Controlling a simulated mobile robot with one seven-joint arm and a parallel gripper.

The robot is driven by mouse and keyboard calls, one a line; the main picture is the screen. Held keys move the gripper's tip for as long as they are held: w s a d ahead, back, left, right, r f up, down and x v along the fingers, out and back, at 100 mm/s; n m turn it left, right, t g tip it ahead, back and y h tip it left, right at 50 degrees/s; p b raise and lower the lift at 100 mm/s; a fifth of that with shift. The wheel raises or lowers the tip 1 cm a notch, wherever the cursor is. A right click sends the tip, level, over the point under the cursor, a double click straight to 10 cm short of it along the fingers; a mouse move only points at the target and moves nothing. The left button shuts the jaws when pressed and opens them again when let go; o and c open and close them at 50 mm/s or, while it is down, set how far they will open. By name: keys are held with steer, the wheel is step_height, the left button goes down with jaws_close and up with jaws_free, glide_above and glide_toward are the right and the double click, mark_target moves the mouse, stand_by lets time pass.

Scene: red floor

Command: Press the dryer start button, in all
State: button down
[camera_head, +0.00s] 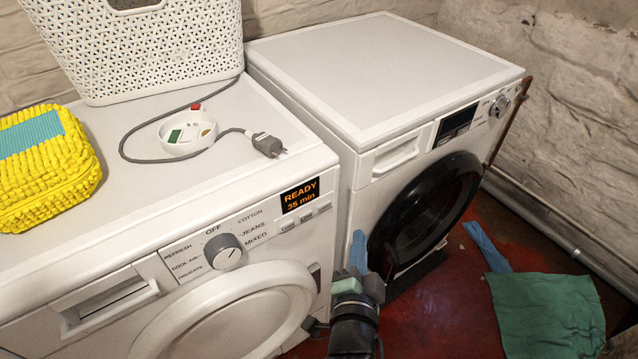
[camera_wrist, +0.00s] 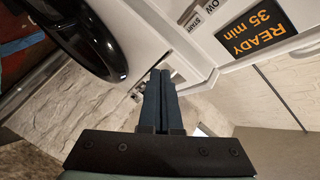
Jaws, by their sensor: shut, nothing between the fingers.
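The dryer is the white front-loader (camera_head: 150,200) at the left, with a dial (camera_head: 223,251) and a lit display (camera_head: 300,195) reading READY 35 min. Small buttons (camera_head: 288,227) sit in a row below the display. In the wrist view the display (camera_wrist: 258,32) is at upper right, with a START label (camera_wrist: 197,20) beside it. My gripper (camera_head: 358,250) is in front of the gap between the two machines, right of the dryer's door. Its dark blue fingers (camera_wrist: 160,75) are together and empty, apart from the START label. The start button itself is too small to make out clearly.
A second white machine (camera_head: 390,70) with a black round door (camera_head: 425,215) stands at the right. A white basket (camera_head: 140,45), yellow cloth item (camera_head: 45,175) and plug with cable (camera_head: 266,144) lie on the dryer. A green cloth (camera_head: 545,312) lies on the red floor.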

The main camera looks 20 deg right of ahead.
mark_target(324, 206)
steer(key=shift+s+f+m+g+p, duration=0.25)
steer(key=shift+s+p, duration=0.15)
steer(key=shift+s, duration=0.1)
steer(key=shift+s+f+m+g+p, duration=0.15)
steer(key=shift+s+f+m+p, duration=0.1)
steer(key=shift+s+p, duration=0.2)
steer(key=w+a+b, duration=0.3)
steer(key=w+b, duration=0.1)
steer(key=w, duration=0.4)
steer(key=shift+w+b, duration=0.15)
steer(key=shift+b, duration=0.25)
steer(key=shift+w, duration=0.1)
stand_by(1.4)
steer(key=shift+w+a+b, duration=0.2)
steer(key=shift+w+b, duration=0.1)
steer(key=shift+b, duration=0.2)
